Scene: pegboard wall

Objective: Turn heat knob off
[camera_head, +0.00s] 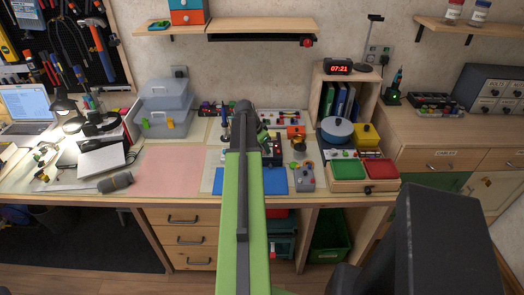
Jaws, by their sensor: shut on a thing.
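My green arm reaches forward over the desk, and my gripper (264,139) is at its far end, small and partly hidden by the arm. It is shut at the front of a dark box-shaped unit (275,157), which stands just right of the arm. The heat knob itself is too small and covered to make out; the jaws are closed where it would sit on that unit. The knob's angle cannot be read.
A blue mat (265,181) and a grey controller-like box (306,177) lie in front of the unit. A pink mat (168,170) is clear at left. Trays (349,185) stand at right.

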